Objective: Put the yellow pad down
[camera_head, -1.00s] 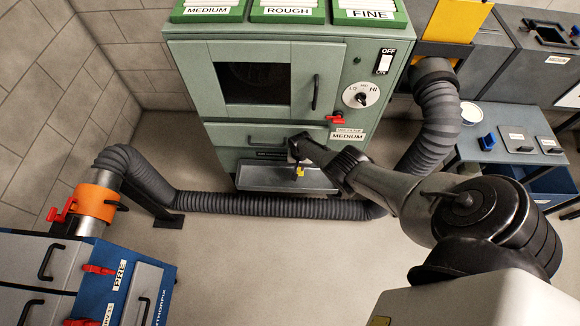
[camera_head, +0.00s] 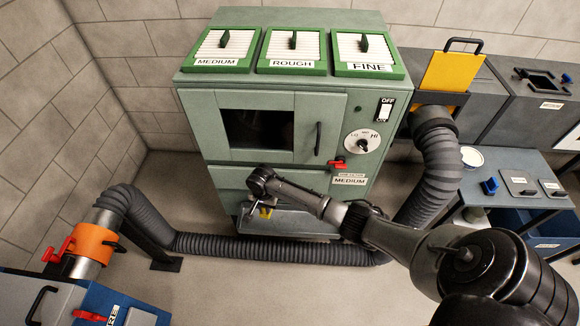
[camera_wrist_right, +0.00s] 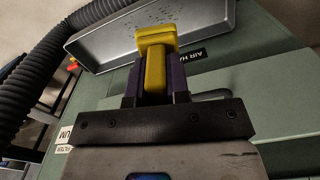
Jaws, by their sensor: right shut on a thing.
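My right gripper (camera_head: 265,211) is shut on the yellow pad (camera_head: 267,213), in front of the lower part of the green cabinet (camera_head: 225,172). In the right wrist view the yellow pad (camera_wrist_right: 155,68) stands between the two dark fingers of the right gripper (camera_wrist_right: 156,88), with a wider yellow block at its far end. Beyond it lies the grey metal tray (camera_wrist_right: 103,42) on the cabinet front, with dark specks in it. In the head view the tray (camera_head: 305,224) is partly hidden by my right arm. I cannot tell whether the pad touches the tray. My left gripper is not in view.
A ribbed black hose (camera_head: 270,250) runs along the floor below the tray, and another duct (camera_head: 438,170) rises at the cabinet's right. A blue cart (camera_head: 60,300) stands at lower left. A side table (camera_head: 505,165) with small items stands at right.

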